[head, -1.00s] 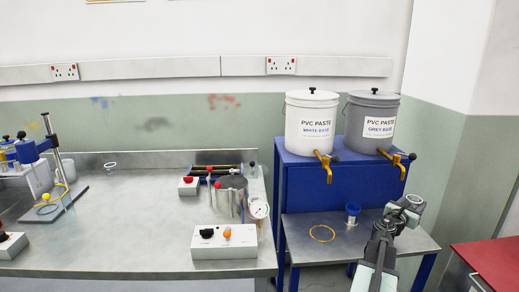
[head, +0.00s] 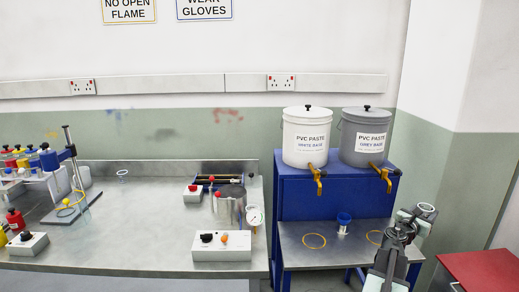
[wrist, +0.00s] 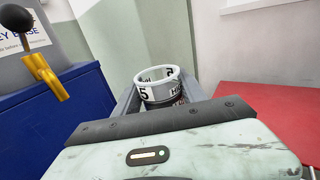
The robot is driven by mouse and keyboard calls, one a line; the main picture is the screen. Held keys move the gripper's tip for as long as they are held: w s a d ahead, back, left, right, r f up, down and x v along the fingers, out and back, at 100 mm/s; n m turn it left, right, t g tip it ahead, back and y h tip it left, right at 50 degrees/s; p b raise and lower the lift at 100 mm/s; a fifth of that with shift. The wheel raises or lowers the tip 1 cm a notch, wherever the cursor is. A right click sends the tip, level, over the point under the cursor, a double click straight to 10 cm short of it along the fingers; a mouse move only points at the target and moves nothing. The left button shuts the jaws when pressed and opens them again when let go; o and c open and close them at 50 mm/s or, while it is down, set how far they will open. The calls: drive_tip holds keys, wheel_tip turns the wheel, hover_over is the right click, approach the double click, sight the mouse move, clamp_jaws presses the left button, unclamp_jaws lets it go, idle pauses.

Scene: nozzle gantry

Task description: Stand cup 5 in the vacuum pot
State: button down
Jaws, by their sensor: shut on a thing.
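Cup 5 (wrist: 158,92) is a short round cup with a white band, marked 5, and a dark lower part. My gripper (wrist: 160,100) is shut on it and holds it upright or nearly so, its open top showing in the wrist view. In the head view the cup (head: 426,209) shows small at the end of my gripper (head: 419,217), right of the blue stand. The vacuum pot (head: 229,208) is a steel cylinder with a dark top on the bench, well left of my gripper. I cannot tell whether its top is covered.
A gauge (head: 254,215) sits at the pot's right side, and a control box (head: 222,246) stands in front. A red surface (head: 480,270) lies right. The bench's middle (head: 140,220) is clear.

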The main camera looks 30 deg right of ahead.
wheel_tip(320, 180, up, 11)
drive_tip(key=p, duration=0.9)
drive_tip(key=shift+f, duration=0.1)
drive_tip(key=shift+w+a+t, duration=0.15)
drive_tip(key=shift+w+a, duration=0.05)
drive_tip(key=shift+w, duration=0.3)
drive_tip(key=shift+w+a+t, duration=0.15)
drive_tip(key=shift+w+a, duration=0.05)
drive_tip(key=shift+w, duration=0.25)
